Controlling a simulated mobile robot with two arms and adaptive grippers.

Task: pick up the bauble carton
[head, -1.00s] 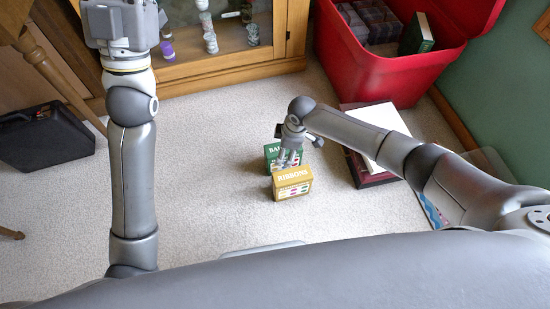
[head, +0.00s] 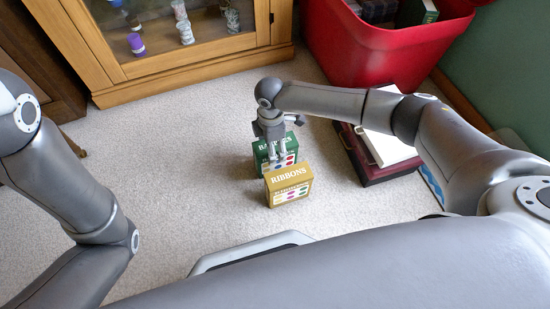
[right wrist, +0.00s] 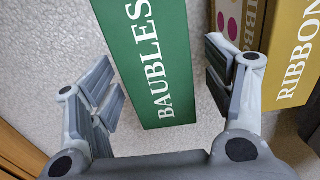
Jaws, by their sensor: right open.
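The bauble carton (head: 259,158) is a green box with white lettering. It stands on the carpet just behind the yellow ribbons carton (head: 289,187), partly hidden by my right gripper (head: 275,155). In the right wrist view the green BAUBLES face (right wrist: 152,60) lies between and beyond the two open fingers of my right gripper (right wrist: 157,88), with a gap on each side. The yellow ribbons carton (right wrist: 290,60) is beside it, close to the right finger. My left arm shows at the left in the head view, but its gripper is out of view.
A glass-fronted wooden cabinet (head: 180,62) stands at the back. A red bin (head: 385,55) is at the back right. A dark red case (head: 368,172) with a white item on it lies right of the cartons. Carpet left of the cartons is clear.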

